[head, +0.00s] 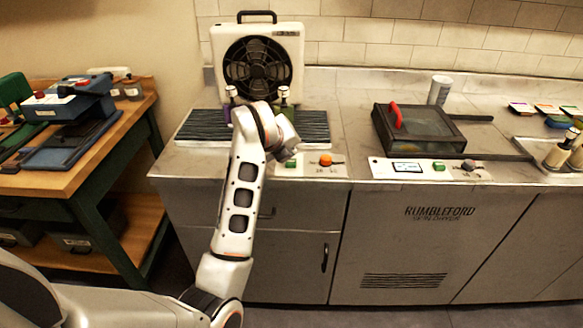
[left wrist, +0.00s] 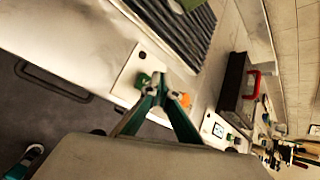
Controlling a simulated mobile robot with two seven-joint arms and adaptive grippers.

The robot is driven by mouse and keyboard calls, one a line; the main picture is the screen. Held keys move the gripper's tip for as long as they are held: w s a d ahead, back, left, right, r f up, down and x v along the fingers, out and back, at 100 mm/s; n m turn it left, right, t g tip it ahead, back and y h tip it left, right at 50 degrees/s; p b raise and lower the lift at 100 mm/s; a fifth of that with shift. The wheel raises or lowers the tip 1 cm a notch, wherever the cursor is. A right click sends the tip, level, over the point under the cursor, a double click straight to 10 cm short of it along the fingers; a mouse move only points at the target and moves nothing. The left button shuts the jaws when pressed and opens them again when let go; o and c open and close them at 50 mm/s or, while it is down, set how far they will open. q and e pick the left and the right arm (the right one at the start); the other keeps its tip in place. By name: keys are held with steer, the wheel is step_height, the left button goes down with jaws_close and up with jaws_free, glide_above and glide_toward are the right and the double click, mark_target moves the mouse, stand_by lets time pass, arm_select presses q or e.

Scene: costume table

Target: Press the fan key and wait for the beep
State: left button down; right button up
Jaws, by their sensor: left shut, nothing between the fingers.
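The white fan unit (head: 257,62) with a round black grille stands at the back of the counter. In front is a pale key panel (head: 310,171) with a green key (head: 290,162) and an orange knob (head: 326,160). My left gripper (left wrist: 161,90) is shut and empty. In the left wrist view its fingertips appear right beside the green key (left wrist: 142,79), with the orange knob (left wrist: 184,100) on the other side. I cannot tell whether the tips touch the key. In the head view my wrist hides the fingertips. My right gripper is out of view.
A second panel (head: 430,171) with a display and a green key lies to the right, before a dark box with a red handle (head: 396,116). A ribbed dark mat (head: 200,127) lies before the fan. A wooden bench (head: 125,125) stands left.

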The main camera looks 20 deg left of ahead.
arm_select(q)
steer(key=shift+f, duration=0.1)
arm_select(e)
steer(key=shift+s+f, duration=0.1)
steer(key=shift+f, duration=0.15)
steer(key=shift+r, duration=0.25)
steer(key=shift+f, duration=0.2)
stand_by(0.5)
arm_select(q)
steer(key=shift+f, duration=0.1)
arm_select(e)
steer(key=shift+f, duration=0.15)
arm_select(q)
steer(key=shift+f+b, duration=0.35)
steer(key=shift+b, duration=0.05)
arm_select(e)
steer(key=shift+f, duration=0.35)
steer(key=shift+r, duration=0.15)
